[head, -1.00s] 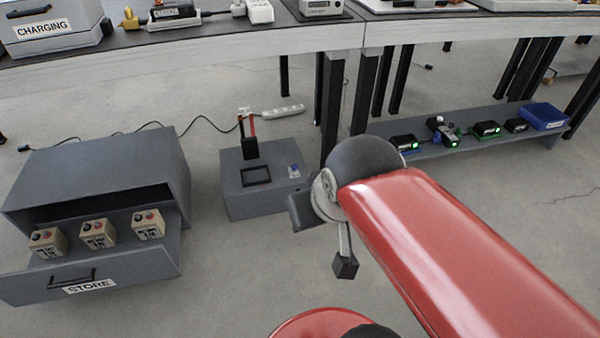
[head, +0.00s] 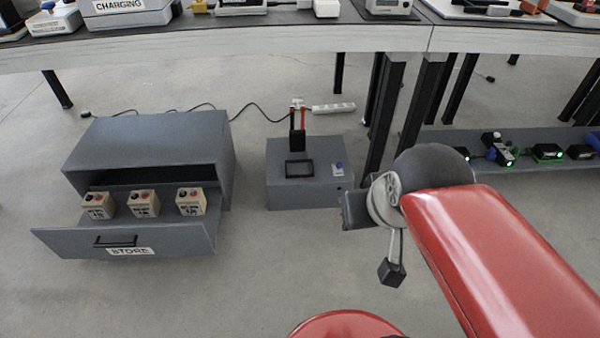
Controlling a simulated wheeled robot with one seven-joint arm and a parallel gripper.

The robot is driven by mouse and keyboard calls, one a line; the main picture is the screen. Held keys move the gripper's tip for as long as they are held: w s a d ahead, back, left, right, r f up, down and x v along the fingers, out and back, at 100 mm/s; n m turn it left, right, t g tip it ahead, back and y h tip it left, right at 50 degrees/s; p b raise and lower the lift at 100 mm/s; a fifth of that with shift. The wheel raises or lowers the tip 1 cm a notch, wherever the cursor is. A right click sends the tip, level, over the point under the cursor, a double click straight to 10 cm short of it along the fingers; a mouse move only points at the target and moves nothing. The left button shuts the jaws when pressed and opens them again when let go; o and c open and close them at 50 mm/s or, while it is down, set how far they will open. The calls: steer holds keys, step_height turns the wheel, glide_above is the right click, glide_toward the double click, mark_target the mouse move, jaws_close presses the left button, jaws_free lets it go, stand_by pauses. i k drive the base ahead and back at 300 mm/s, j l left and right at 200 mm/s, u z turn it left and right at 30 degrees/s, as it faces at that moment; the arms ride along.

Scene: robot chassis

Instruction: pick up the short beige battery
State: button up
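Three beige batteries with red and dark tops stand side by side in the open grey drawer labelled STORE: the left one (head: 98,206), the middle one (head: 143,204) and the right one (head: 190,203). They look close in height, and I cannot tell which is the short one. My red arm comes in from the lower right. My gripper (head: 391,272) seems to be the small dark end below the arm's round joint, well to the right of the drawer and apart from it. Its fingers are not clear enough to show whether they are open or shut.
The drawer's grey cabinet (head: 150,145) stands on the floor at left. A grey box (head: 310,192) with a black frame and red-and-black upright stands between cabinet and arm. A low shelf (head: 540,163) holds devices with green lights at right. A long table (head: 250,47) crosses the back. Floor in front is clear.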

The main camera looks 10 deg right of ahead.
mark_target(191, 201)
steer(key=i+j+u, duration=0.35)
steer(key=i+j, duration=0.15)
steer(key=i, duration=0.3)
steer(key=i+j+u, duration=0.2)
steer(key=i, duration=0.25)
